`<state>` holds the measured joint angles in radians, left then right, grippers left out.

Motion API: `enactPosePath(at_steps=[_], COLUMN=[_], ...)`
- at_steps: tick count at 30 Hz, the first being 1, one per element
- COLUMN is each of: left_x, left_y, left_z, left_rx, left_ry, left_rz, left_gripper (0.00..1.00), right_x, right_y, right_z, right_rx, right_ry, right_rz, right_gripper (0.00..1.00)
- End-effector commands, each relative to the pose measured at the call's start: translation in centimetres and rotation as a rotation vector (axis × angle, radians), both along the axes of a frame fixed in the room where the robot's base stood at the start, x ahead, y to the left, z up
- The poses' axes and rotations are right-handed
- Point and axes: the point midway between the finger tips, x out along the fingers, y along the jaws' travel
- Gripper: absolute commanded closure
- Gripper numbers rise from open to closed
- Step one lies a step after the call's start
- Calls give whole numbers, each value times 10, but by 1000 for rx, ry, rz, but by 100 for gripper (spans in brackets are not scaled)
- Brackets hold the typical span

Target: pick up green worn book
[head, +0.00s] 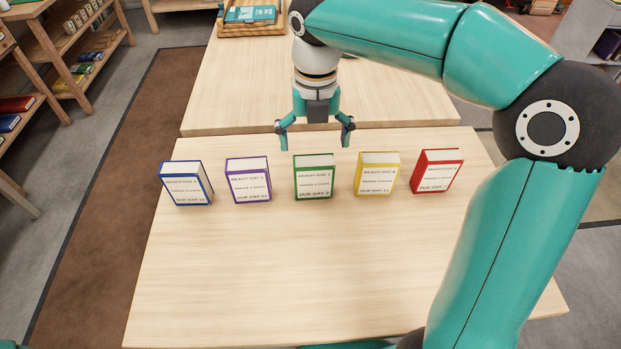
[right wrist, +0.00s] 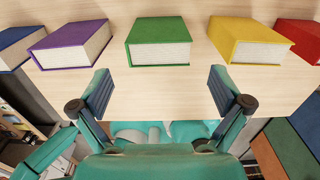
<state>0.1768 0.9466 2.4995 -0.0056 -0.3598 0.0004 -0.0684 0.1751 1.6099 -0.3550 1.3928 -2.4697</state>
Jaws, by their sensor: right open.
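The green book (head: 314,177) stands upright in the middle of a row of books on the near wooden table, with a white label on the side facing me. It also shows in the right wrist view (right wrist: 158,36), ahead of the fingers. My right gripper (head: 315,138) is open and empty, just behind and above the green book, with its fingers spread wider than the book. In the right wrist view the fingers (right wrist: 156,90) are apart, with bare tabletop between them. Whether the book is worn cannot be told. My left gripper is not seen.
A blue book (head: 186,184) and a purple book (head: 248,180) stand left of the green one; a yellow book (head: 377,174) and a red book (head: 436,171) stand right. Gaps separate them. The near table (head: 300,275) is clear in front. A wooden tray (head: 252,31) lies on the far table.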

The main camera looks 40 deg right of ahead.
Motion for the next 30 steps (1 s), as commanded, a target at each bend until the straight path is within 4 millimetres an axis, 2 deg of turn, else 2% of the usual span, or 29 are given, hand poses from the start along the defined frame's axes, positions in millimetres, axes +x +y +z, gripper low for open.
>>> enactPosePath(at_steps=[1, 6, 14, 24, 30], left_x=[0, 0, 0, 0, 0], left_y=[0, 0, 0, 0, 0], left_z=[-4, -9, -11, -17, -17], left_rx=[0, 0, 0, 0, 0], left_ry=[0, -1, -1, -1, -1], left_rz=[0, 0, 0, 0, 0], left_gripper=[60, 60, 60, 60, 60], right_x=[-1, -1, -1, 1, 2], right_y=[-1, -2, -2, -1, 0], right_z=[-14, -40, -56, -98, -101], right_rx=[-1, 0, 0, 0, 0], right_ry=[5, 4, 1, 2, 0], right_rz=[-2, -4, -7, -8, -7], right_gripper=[0, 0, 0, 0, 0])
